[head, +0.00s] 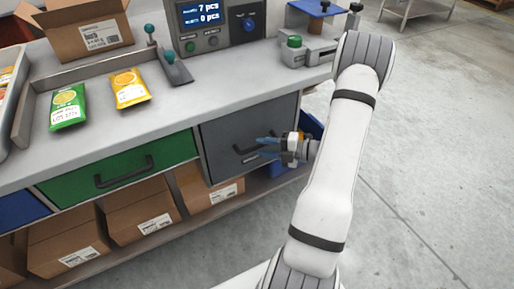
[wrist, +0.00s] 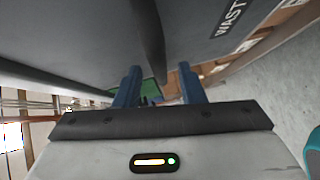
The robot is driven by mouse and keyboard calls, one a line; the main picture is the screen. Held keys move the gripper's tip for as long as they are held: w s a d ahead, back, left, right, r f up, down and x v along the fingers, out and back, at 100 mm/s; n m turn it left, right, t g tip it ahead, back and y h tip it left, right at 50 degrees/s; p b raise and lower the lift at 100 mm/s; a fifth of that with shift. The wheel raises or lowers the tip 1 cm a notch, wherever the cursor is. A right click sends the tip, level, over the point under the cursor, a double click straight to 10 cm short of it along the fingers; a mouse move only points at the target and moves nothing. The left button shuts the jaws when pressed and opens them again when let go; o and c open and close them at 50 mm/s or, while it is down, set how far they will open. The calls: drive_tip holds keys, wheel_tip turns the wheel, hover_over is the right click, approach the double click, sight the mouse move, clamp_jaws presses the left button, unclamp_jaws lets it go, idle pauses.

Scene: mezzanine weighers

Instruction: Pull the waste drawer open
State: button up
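The waste drawer (head: 222,140) is the dark grey front at the right end of the bench, and it looks shut. Its dark bar handle (head: 241,150) is partly hidden by my gripper. In the wrist view the drawer front (wrist: 205,20) carries a label (wrist: 231,17) of which "WAST" can be read. My gripper (head: 259,148) is at the handle, coming from the right. In the wrist view the handle (wrist: 149,40) runs down toward the space between the two blue fingers (wrist: 158,72). The fingers are apart, and I cannot see contact with the handle.
A green drawer (head: 120,170) with a black handle sits to the left. Cardboard boxes (head: 142,209) fill the shelf below. A blue bin (head: 312,126) stands by the bench's right end. Seed packets and a weigher display (head: 215,20) are on top.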

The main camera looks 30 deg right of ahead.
drive_tip(key=shift+x, duration=1.3)
drive_tip(key=shift+c, duration=0.5)
clamp_jaws()
